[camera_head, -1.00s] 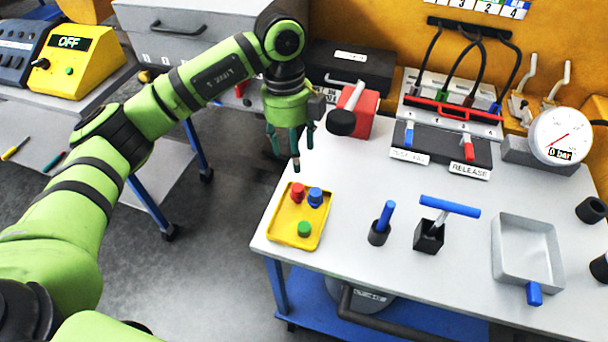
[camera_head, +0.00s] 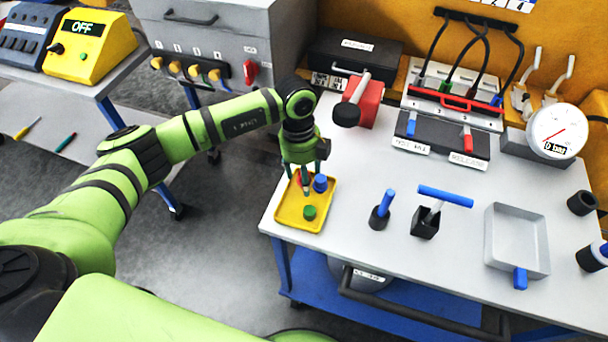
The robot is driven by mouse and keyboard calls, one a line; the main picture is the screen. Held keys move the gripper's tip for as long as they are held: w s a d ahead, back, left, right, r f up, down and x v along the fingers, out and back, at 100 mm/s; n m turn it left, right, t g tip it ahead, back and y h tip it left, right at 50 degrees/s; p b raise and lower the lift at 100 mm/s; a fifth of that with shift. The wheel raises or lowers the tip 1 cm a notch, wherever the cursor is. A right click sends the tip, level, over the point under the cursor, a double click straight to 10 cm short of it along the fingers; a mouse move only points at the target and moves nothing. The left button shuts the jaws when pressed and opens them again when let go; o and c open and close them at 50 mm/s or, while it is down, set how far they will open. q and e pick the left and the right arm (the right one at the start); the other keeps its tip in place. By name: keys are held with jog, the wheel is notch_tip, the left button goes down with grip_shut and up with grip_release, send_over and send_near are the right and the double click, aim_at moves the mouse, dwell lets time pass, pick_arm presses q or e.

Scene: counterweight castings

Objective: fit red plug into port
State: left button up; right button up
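The red plug (camera_head: 299,180) stands in the yellow tray (camera_head: 289,217) at the left edge of the workbench, partly hidden by my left gripper's fingers. A blue plug (camera_head: 320,183) and a green plug (camera_head: 310,212) stand in the same tray. My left gripper (camera_head: 303,183) points down over the tray with its fingers spread around the red plug. They look open, and I cannot tell whether they touch it. I cannot tell which opening is the port. My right gripper is out of view.
A red block with a black-ended handle (camera_head: 369,104) stands behind the tray. A blue-handled peg (camera_head: 382,211), a blue T-handle tool (camera_head: 428,219) and a shallow grey tray (camera_head: 517,238) are to the right. A cable rack (camera_head: 455,104) and gauge (camera_head: 558,132) stand at the back.

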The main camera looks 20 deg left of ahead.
pick_arm(q)
jog(key=c, duration=0.9)
